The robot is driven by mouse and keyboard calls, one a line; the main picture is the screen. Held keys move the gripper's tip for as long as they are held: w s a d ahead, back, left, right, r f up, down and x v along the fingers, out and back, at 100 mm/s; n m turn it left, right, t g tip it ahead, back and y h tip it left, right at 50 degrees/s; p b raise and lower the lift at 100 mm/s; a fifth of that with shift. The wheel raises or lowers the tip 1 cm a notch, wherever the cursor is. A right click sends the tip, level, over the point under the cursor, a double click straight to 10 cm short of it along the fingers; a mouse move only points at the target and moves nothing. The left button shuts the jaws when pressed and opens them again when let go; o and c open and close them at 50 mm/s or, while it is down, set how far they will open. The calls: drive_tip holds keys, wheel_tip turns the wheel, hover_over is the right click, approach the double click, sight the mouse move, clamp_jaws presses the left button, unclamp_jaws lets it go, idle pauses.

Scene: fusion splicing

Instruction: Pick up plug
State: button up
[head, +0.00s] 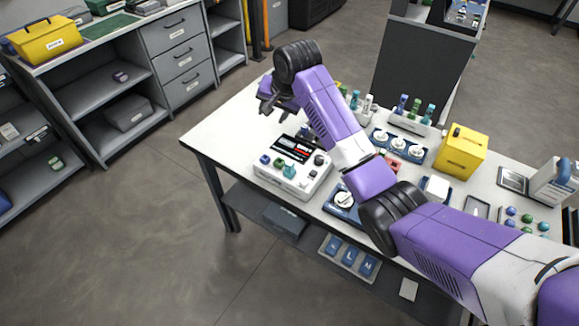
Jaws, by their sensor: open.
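My gripper (273,109) hangs over the far left part of the white worktable (215,130), with its dark fingers open and nothing seen between them. No item is clearly marked as the plug. Small plug-like pieces stand on the white splicing machine (316,180): a teal one (289,170) at its front and a blue-purple one (265,160) at its front left corner. Similar coloured pieces, including a teal one (429,112), stand in a white rack (408,123) at the back. My gripper is behind and above the machine, apart from these pieces. My arm hides part of the table's middle.
A blue tray (376,145) with round white spools and a yellow box (460,151) stand at the back. Another tray (512,230) with coloured round pieces is at the right. The table's left end is bare. Grey shelves (115,100) stand at the left.

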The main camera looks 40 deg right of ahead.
sight(290, 163)
drive_tip(key=s+f+m+g, duration=0.1)
drive_tip(key=s+g, duration=0.1)
drive_tip(key=s, duration=0.1)
drive_tip(key=s+f+m+g, duration=0.1)
drive_tip(key=s+f+g, duration=0.1)
drive_tip(key=s, duration=0.1)
drive_tip(key=s+f+m+g, duration=0.1)
drive_tip(key=s+g, duration=0.1)
drive_tip(key=s, duration=0.2)
drive_tip(key=shift+s+a+f+y, duration=0.1)
drive_tip(key=shift+a+f+y, duration=0.15)
drive_tip(key=shift+f+y, duration=0.05)
wheel_tip(290, 163, down, 2)
drive_tip(key=shift+f+m+b, duration=0.25)
drive_tip(key=shift+m+b, duration=0.05)
drive_tip(key=shift+b, duration=0.4)
drive_tip(key=shift+w+a+f+p, duration=0.1)
drive_tip(key=shift+f+p, duration=0.1)
drive_tip(key=shift+f, duration=0.65)
drive_tip(key=shift+w+a+f+p, duration=0.15)
drive_tip(key=shift+f+p, duration=0.05)
drive_tip(key=shift+f, duration=0.7)
drive_tip(key=shift+w+a+f+p, duration=0.1)
drive_tip(key=shift+f+p, duration=0.1)
drive_tip(key=shift+f, duration=0.65)
clamp_jaws()
